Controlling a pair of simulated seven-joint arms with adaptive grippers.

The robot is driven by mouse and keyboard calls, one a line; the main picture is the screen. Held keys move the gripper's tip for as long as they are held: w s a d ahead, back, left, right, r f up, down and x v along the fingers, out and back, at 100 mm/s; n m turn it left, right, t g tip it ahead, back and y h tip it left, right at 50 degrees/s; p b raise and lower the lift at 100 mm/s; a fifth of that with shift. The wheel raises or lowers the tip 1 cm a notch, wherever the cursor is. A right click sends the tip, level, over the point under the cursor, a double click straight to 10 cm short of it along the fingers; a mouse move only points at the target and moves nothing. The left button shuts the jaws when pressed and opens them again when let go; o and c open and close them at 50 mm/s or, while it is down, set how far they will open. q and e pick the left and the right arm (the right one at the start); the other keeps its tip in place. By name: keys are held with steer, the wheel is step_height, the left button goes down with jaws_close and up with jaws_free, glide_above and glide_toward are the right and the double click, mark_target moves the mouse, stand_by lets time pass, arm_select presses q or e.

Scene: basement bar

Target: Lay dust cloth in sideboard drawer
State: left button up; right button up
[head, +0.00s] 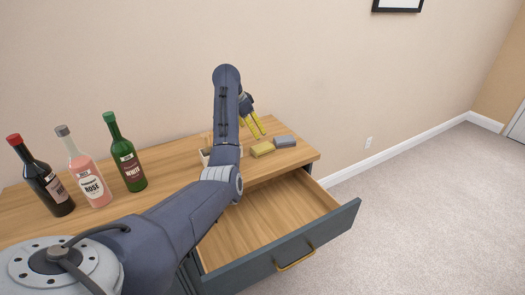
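A yellow folded cloth or sponge-like block (262,149) lies on the sideboard top (160,197) near its right end. A similar grey block (285,141) lies just right of it. I cannot tell for certain which is the dust cloth. The sideboard drawer (262,222) is pulled out and its visible inside is empty. My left gripper (260,134) has yellow fingers pointing down, spread apart with nothing between them, above and behind the yellow block. My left arm hides part of the sideboard top and the drawer's left side. My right gripper is not in view.
A dark bottle (47,185), a rosé bottle (90,178) and a green bottle (128,165) stand on the left of the top. A small light container (205,155) is partly hidden behind my arm. Clear carpet (420,205) lies to the right.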

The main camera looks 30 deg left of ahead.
mark_target(262, 147)
arm_select(q)
steer(key=shift+x, duration=6.45)
steer(key=shift+f, duration=0.15)
steer(key=c, duration=1.4)
steer(key=shift+o, duration=0.2)
steer(key=shift+f, duration=0.1)
